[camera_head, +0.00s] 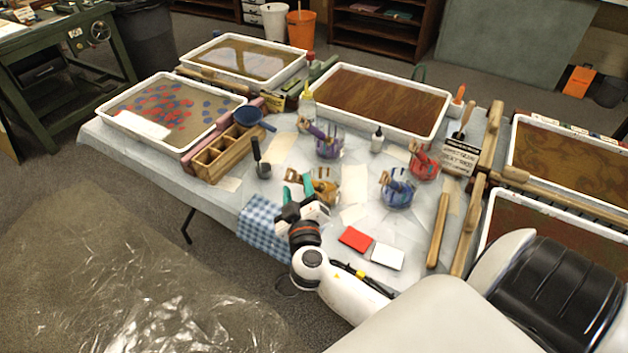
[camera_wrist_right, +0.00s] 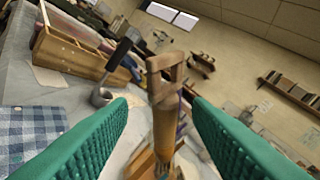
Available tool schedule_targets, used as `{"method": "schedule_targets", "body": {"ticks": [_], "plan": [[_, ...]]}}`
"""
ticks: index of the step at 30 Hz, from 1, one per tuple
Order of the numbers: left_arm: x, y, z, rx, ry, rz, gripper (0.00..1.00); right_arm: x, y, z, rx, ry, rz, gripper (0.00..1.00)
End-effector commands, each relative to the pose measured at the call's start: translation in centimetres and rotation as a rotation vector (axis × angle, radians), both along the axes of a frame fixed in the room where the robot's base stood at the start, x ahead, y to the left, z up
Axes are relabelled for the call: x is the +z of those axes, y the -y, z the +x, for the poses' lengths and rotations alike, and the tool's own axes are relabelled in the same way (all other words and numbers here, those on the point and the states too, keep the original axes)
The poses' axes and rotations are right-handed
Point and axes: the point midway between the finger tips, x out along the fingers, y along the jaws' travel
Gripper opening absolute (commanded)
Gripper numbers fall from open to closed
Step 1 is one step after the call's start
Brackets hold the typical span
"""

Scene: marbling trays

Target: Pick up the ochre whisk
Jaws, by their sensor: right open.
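The ochre whisk (camera_wrist_right: 165,125) has a wooden handle with a loop-shaped top and stands in the wrist view between my fingers, its lower end out of clear sight. In the head view, its handle (camera_head: 294,175) leans from a glass jar with ochre paint (camera_head: 326,190), partly behind my gripper. My right gripper (camera_wrist_right: 160,108) has green fingers, wide apart, one on each side of the handle; I see no clear contact. It also shows in the head view (camera_head: 309,187), just in front of the jar. My left gripper is not in view.
Jars with purple (camera_head: 328,148), blue (camera_head: 397,193) and red (camera_head: 424,165) paint stand close by. A wooden divided box (camera_head: 215,158) and a dark-handled tool in a small cup (camera_head: 262,168) are to the left. A checked cloth (camera_head: 262,225) hangs at the front edge.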

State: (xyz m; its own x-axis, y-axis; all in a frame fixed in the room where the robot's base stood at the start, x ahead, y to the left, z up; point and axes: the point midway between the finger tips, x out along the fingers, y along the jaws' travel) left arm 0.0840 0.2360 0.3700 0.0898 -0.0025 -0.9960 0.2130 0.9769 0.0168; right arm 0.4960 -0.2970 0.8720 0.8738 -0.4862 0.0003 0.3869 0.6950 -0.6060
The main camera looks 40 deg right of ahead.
Motion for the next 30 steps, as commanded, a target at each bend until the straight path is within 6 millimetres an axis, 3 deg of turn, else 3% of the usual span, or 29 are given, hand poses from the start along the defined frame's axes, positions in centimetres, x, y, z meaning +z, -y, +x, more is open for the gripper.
{"method": "schedule_targets", "body": {"ticks": [13,22,30], "plan": [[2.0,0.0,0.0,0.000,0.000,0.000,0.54,0.0,3.1,4.1,0.000,-0.001,-0.002,0.45],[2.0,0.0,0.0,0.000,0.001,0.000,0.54,-0.3,3.3,4.6,-0.001,-0.001,0.000,0.45],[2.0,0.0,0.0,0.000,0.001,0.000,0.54,-0.3,3.3,4.6,-0.001,-0.001,0.000,0.03]]}}
